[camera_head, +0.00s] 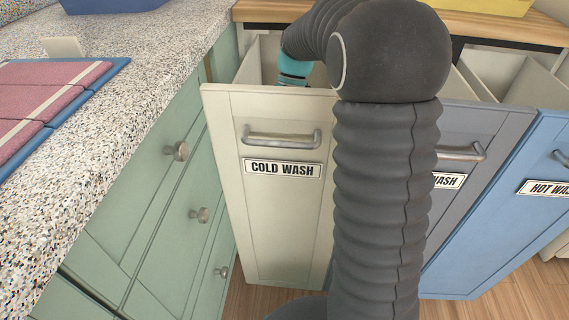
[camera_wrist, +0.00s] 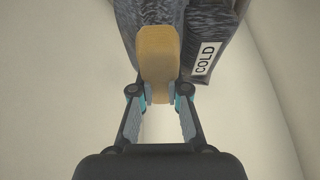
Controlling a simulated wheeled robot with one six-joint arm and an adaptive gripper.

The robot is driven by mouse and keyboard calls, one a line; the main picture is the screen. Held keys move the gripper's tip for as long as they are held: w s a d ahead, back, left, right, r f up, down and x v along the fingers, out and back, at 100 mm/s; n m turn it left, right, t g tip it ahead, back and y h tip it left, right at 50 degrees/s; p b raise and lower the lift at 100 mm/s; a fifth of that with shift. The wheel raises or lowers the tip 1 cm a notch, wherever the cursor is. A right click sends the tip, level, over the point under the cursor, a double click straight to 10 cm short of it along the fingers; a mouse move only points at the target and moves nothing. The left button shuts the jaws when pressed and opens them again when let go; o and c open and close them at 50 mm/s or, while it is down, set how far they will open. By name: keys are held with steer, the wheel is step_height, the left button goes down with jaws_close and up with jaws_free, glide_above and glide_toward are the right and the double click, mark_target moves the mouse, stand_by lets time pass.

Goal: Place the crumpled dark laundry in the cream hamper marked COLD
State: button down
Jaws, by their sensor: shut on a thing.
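The cream hamper (camera_head: 290,215) has a label reading COLD WASH and stands open at the top. My gripper reaches down into it; in the head view only a teal part of it shows above the front edge. In the wrist view my gripper (camera_wrist: 159,94) is shut on a dark, mottled grey-blue laundry piece (camera_wrist: 148,13) with a tan rounded end (camera_wrist: 158,50). More dark cloth with a white COLD label (camera_wrist: 205,58) is just to the right. Pale hamper walls surround them. In the head view the laundry is hidden. I cannot tell whether it touches the hamper floor.
A grey hamper (camera_head: 480,125) and a blue HOT hamper (camera_head: 530,155) stand to the right. A wooden shelf (camera_head: 500,25) runs behind the hampers.

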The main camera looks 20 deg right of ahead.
steer(key=shift+f, duration=3.55)
steer(key=shift+f+b, duration=0.6)
steer(key=c, duration=1.2)
jaws_free()
steer(key=shift+p+v, duration=0.65)
steer(key=shift+v, duration=3.65)
steer(key=shift+s+a, duration=0.1)
